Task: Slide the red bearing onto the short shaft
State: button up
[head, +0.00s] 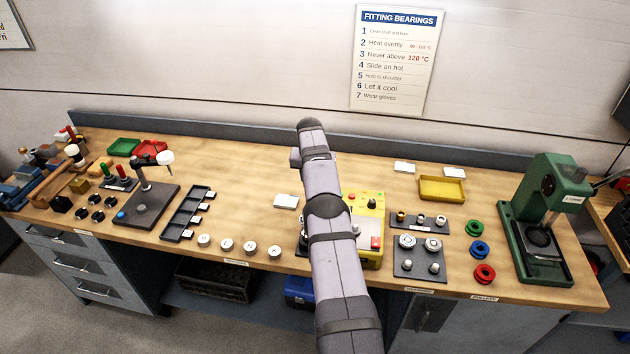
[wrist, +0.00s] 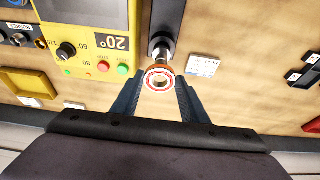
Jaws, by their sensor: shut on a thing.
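My gripper (wrist: 160,97) is shut on the red bearing (wrist: 159,71), a pale ring with a red band and an open bore, held between its two dark blue fingers in the wrist view. Just beyond the bearing in the picture, a metal shaft end (wrist: 161,47) with a dark collar stands on a dark base. The shaft and bearing overlap in the view; I cannot tell whether the bearing is around the shaft or only in front of it. I cannot tell whether this shaft is the short one. In the head view, my arm hides the gripper and bearing.
The yellow heater (head: 371,225), its display reading 20°, stands close beside the gripper. A dark plate with pale rings (head: 420,266) and green, blue and red rings (head: 484,274) lie to its right, before the green press (head: 548,195). White round pieces (head: 227,244) lie left.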

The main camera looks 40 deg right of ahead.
jog(key=shift+f+b, duration=0.5)
jog(key=shift+f, duration=0.7)
jog(key=shift+f+b, duration=0.3)
jog(key=shift+b, duration=0.05)
jog(key=shift+f+b, duration=0.3)
jog(key=o, duration=1.2)
jog(key=shift+o, duration=0.2)
jog(key=shift+r, duration=0.15)
jog(key=shift+b+v, duration=0.95)
jog(key=shift+b, duration=0.1)
jog(key=shift+b+v, duration=1.2)
jog(key=shift+v, duration=1.4)
